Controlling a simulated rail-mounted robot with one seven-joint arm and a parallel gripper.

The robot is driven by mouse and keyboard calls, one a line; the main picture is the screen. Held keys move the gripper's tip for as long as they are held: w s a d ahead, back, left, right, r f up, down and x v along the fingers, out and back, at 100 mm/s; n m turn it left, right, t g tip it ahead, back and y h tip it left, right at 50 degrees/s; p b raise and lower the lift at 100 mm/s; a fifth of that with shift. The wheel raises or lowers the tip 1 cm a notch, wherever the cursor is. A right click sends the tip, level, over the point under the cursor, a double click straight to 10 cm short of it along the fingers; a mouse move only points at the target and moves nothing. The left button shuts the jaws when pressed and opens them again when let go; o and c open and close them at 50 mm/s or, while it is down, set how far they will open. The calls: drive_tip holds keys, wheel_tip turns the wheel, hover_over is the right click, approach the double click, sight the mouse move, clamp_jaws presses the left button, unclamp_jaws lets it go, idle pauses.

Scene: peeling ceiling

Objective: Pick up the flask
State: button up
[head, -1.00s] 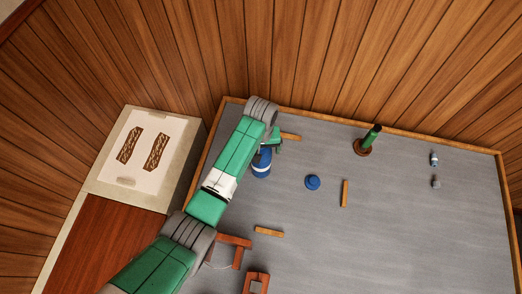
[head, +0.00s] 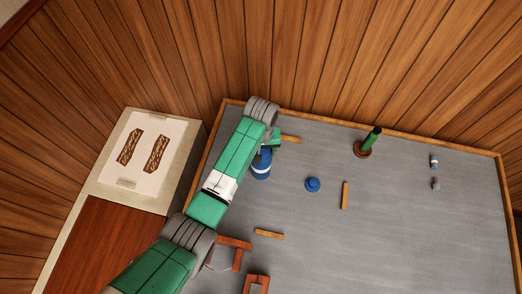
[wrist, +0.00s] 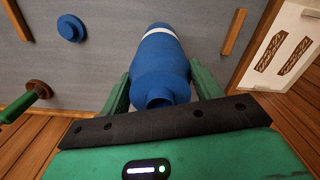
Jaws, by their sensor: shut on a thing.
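The flask (head: 262,165) is blue with a white band and stands out beside my arm at the left of the grey tabletop. In the wrist view the flask (wrist: 160,62) lies between the two green fingers, its narrow neck toward my palm. My gripper (wrist: 161,80) is shut on it, one finger on each side. In the head view my gripper (head: 274,143) is partly hidden by my wrist. I cannot tell whether the flask's base touches the table.
A blue round piece (head: 313,185) and a wooden stick (head: 345,195) lie to the right. A green bottle-like thing on a brown base (head: 364,148) stands near the back edge. Small items (head: 435,162) lie far right. The table's middle right is clear.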

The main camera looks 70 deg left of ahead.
drive_tip(key=shift+r, duration=1.3)
drive_tip(key=shift+d+r, duration=0.1)
drive_tip(key=s+d+r+p, duration=0.1)
drive_tip(key=s+d+p, duration=0.1)
drive_tip(key=s+d, duration=0.7)
drive_tip(key=d, duration=0.3)
drive_tip(key=shift+s+d+r, duration=0.2)
drive_tip(key=shift+d+r, duration=0.05)
drive_tip(key=shift+d, duration=0.1)
